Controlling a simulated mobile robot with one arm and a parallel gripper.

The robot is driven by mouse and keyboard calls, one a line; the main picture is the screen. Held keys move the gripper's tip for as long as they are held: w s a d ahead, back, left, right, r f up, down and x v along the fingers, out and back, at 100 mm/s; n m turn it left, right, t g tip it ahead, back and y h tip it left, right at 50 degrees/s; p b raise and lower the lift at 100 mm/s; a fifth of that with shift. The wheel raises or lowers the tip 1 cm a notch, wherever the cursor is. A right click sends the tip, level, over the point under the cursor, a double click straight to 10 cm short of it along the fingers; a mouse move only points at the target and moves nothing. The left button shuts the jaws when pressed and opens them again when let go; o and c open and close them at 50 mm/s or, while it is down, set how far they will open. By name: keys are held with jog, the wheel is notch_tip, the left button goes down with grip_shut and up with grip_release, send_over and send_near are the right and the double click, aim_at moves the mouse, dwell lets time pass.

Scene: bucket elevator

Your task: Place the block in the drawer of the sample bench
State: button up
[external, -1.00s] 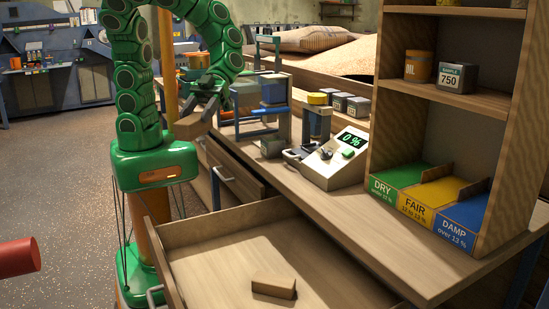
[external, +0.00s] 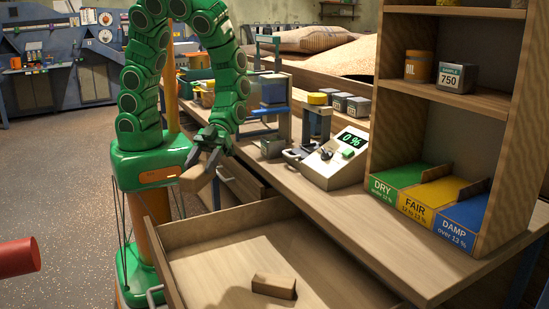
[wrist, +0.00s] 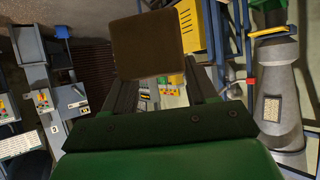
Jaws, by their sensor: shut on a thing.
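My gripper (external: 212,150) is shut on a brown wooden block (external: 196,178), which hangs below the fingers, tilted, in the external view. In the wrist view the block (wrist: 150,45) shows as a dark brown square face beyond the finger ends (wrist: 160,88). The held block is in the air, beyond and to the left of the wide open drawer (external: 207,268) of the sample bench (external: 355,232). Another wooden block (external: 273,286) lies on the floor of this drawer.
A second drawer (external: 240,186) stands partly open farther along the bench. A meter reading 0 % (external: 335,160), small tins and a blue-framed device (external: 270,105) stand on the bench top. A shelf with DRY, FAIR and DAMP bins (external: 415,203) stands at right. Much of the drawer floor is bare.

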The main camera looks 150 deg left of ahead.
send_over(212, 267)
notch_tip(212, 267, down, 30)
jog(key=shift+s+d+f, duration=0.1)
jog(key=shift+f, duration=0.1)
dwell(1.6)
jog(key=shift+f, duration=0.15)
jog(key=o, duration=1.1)
jog(key=shift+o, duration=0.2)
jog(key=shift+r, duration=0.2)
jog(key=shift+v, duration=1.4)
jog(key=shift+r, duration=0.25)
notch_tip(212, 267, up, 6)
jog(key=shift+r, duration=0.2)
